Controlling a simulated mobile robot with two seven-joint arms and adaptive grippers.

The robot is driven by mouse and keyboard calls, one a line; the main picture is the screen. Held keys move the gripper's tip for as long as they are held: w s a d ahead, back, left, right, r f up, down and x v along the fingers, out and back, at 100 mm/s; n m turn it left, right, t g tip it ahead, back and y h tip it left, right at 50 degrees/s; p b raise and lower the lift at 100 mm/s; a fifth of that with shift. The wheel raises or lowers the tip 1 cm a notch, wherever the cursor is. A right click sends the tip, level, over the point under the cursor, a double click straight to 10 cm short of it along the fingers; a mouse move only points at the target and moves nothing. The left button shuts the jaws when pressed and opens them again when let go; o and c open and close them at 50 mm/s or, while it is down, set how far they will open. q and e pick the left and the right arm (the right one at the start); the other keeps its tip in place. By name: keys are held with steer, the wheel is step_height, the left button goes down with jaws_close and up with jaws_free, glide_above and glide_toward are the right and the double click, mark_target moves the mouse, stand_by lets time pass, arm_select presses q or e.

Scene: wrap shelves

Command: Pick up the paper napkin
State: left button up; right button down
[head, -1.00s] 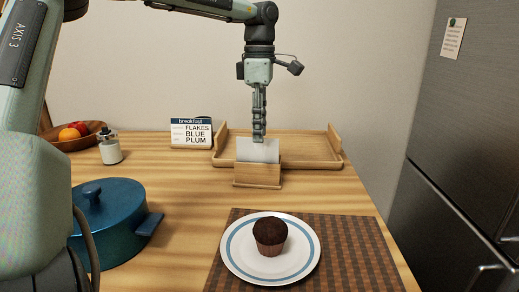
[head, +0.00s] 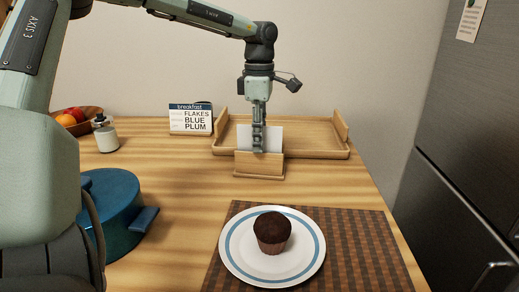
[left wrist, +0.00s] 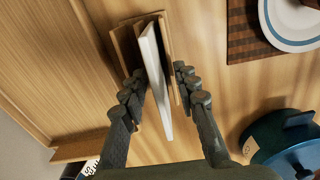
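The white paper napkin (head: 272,138) stands upright in a small wooden holder (head: 259,165) on the table. In the left wrist view the napkin (left wrist: 155,75) is a thin white slab between the holder's wooden walls (left wrist: 121,42). My left gripper (head: 259,148) points straight down at the holder and overlaps the napkin in the head view. In the left wrist view my left gripper (left wrist: 158,92) is open, one finger on each side of the napkin, with gaps visible. My right gripper is not in view.
A wooden tray (head: 318,153) lies behind the holder. A breakfast sign (head: 190,119) and white jar (head: 106,139) stand left. A blue pot (head: 112,205) is front left. A plate (head: 237,262) with a muffin (head: 272,232) sits on a checked mat (head: 368,250).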

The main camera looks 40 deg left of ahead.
arm_select(q)
steer(key=shift+c, duration=0.5)
jaws_close()
